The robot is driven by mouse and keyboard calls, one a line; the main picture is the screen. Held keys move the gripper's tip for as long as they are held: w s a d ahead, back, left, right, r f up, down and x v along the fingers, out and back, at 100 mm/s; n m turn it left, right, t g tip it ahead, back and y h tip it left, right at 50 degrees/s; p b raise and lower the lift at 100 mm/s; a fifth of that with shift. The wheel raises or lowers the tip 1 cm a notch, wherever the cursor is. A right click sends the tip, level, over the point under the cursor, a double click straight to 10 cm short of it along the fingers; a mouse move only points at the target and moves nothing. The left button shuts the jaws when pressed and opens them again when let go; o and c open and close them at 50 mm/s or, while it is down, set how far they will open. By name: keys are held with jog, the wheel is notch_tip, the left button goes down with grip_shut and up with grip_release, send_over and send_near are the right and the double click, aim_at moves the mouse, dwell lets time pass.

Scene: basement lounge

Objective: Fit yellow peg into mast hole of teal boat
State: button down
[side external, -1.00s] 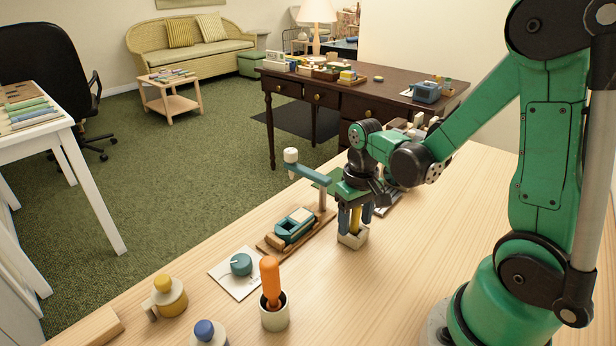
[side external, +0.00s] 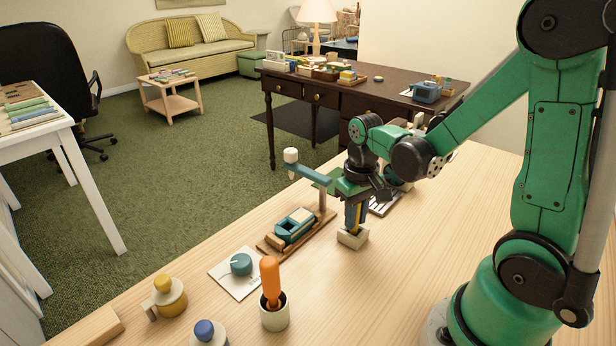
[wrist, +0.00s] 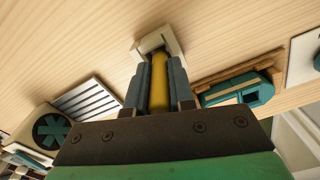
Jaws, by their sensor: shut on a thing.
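The yellow peg (wrist: 159,84) stands between the two fingers of my gripper (wrist: 160,100) in the wrist view. My gripper is shut on it, and it also shows in the side view (side external: 356,216). The peg's lower end is at a small pale block holder (side external: 353,238), which also shows in the wrist view (wrist: 168,44); its seating inside is hidden. The teal boat (side external: 294,226) rests on a wooden base just left of the holder in the side view. It shows right of my gripper in the wrist view (wrist: 238,92). Its mast hole cannot be made out.
A post with a teal arm and white tip (side external: 308,176) rises beside the boat. An orange-handled tool (side external: 270,280) stands in a cup in front. A slotted plate (wrist: 90,100) is near. Front right tabletop is clear.

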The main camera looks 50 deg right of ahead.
notch_tip(320, 180, up, 18)
jog(key=r+n, duration=0.2)
jog(key=n, duration=0.2)
send_over(294, 226)
jog(key=f, duration=1)
jog(key=a+f, duration=0.1)
jog(key=f, duration=0.4)
jog(key=shift+w+f, duration=0.25)
jog(key=shift+f, duration=2.2)
jog(key=shift+f, duration=0.1)
jog(key=c, duration=0.8)
grip_release()
jog(key=shift+o, duration=0.2)
